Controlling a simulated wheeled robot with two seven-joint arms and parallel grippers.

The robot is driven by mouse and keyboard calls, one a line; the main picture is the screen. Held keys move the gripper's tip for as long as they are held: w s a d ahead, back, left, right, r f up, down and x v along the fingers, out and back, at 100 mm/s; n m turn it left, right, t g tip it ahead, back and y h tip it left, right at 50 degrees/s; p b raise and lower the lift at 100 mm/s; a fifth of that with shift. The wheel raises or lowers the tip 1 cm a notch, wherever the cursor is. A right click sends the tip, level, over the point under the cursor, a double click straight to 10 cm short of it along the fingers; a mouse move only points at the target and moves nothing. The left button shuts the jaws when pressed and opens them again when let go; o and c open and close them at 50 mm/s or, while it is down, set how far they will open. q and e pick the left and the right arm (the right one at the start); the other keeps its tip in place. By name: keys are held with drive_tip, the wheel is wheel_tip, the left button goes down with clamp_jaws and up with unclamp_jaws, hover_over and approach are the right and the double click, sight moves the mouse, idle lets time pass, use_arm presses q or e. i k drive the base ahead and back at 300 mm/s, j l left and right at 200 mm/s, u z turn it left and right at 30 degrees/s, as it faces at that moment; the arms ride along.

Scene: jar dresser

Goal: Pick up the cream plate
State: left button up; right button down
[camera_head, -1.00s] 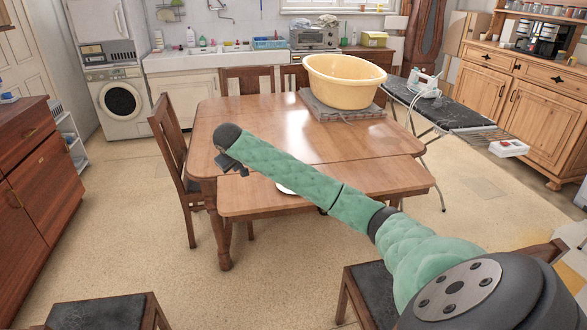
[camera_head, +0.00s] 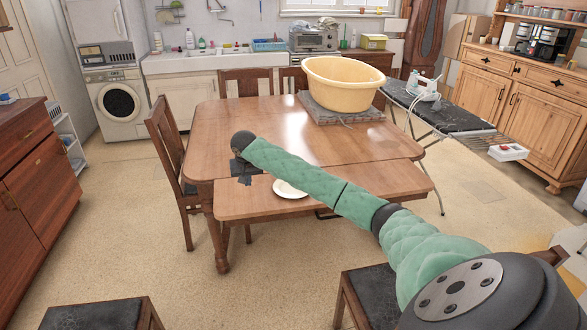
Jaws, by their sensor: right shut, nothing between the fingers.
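The cream plate (camera_head: 288,191) lies flat on the near leaf of the wooden table (camera_head: 340,184). The green forearm of my right arm covers its upper right part. My right gripper (camera_head: 241,178) is at the end of that arm, above the table's left part, to the left of the plate and apart from it. It is dark and small in the picture, shut and empty. My left gripper is not in view.
Chairs (camera_head: 166,138) stand around the table. An ironing board (camera_head: 440,108) is to the right. The table's left half is clear.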

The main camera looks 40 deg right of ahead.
sight(282, 188)
drive_tip(key=i+l, duration=0.1)
drive_tip(key=l, duration=0.55)
drive_tip(key=i+l, duration=0.1)
drive_tip(key=l, duration=0.6)
